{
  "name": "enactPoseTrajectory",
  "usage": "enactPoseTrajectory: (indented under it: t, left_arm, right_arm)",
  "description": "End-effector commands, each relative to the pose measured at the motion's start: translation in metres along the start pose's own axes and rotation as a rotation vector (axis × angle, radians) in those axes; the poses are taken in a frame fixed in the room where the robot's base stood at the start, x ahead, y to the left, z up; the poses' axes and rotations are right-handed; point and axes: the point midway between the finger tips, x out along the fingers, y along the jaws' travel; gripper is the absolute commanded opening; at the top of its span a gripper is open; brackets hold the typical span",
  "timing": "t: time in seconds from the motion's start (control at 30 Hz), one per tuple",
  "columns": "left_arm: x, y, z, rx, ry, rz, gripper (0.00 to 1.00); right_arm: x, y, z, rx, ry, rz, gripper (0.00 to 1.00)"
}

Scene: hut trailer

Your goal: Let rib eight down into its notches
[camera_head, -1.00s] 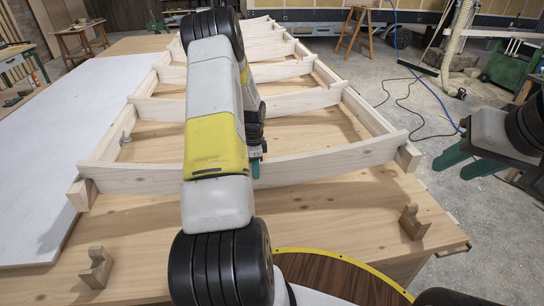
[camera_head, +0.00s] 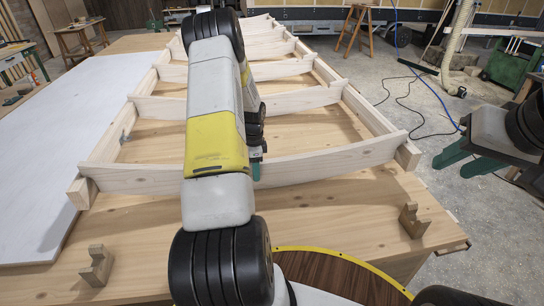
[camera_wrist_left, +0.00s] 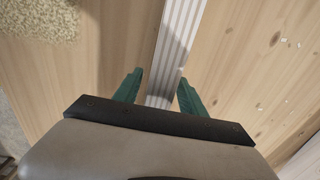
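The nearest pale rib (camera_head: 330,164), which I take to be rib eight, lies crosswise over the near ends of the two long side rails. Its ends are at the left rail (camera_head: 83,192) and the right rail (camera_head: 407,156). Whether it is fully down in its notches I cannot tell. My left gripper (camera_wrist_left: 158,90) is open around the rib's top edge (camera_wrist_left: 178,45), a green finger on each side, with a visible gap at the left finger. In the head view my left arm hides the rib's middle. My right gripper (camera_head: 468,160) is open and empty, off to the right.
Several more ribs (camera_head: 290,103) cross the frame behind. Two small wooden blocks (camera_head: 97,267) (camera_head: 413,220) stand on the near tabletop (camera_head: 300,220). A white sheet (camera_head: 60,150) lies at left. A blue cable (camera_head: 437,97) runs over the floor at right.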

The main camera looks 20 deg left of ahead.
Motion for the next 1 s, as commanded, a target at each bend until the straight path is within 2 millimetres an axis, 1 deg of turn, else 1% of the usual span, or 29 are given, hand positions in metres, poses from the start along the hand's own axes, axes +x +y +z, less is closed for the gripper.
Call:
enactPoseTrajectory:
  t: [0.27, 0.37, 0.47, 0.6, 0.73, 0.9, 1.0]
  left_arm:
    - [0.003, 0.003, 0.001, 0.0, -0.001, 0.006, 0.53]
    - [-0.002, 0.002, 0.001, 0.0, -0.001, 0.004, 0.53]
    - [-0.015, 0.001, 0.0, 0.0, 0.0, 0.001, 0.53]
    - [-0.041, 0.0, 0.0, -0.001, 0.0, 0.0, 0.53]
    - [-0.061, 0.0, 0.0, -0.002, 0.0, 0.0, 0.53]
    - [-0.075, 0.0, 0.0, 0.0, 0.0, 0.001, 0.53]
    - [-0.078, 0.0, 0.0, 0.0, 0.0, 0.001, 0.53]
  right_arm:
    - [0.0, 0.0, 0.0, 0.0, 0.0, 0.0, 0.36]
    - [0.0, 0.0, 0.0, 0.0, 0.0, 0.0, 0.36]
    - [0.0, 0.0, 0.0, 0.0, 0.0, 0.0, 0.36]
    - [0.0, 0.0, 0.0, 0.0, 0.0, 0.0, 0.36]
    - [0.0, 0.0, 0.0, 0.0, 0.0, 0.0, 0.36]
    - [0.0, 0.0, 0.0, 0.0, 0.0, 0.0, 0.36]
    - [0.0, 0.0, 0.0, 0.0, 0.0, 0.0, 0.36]
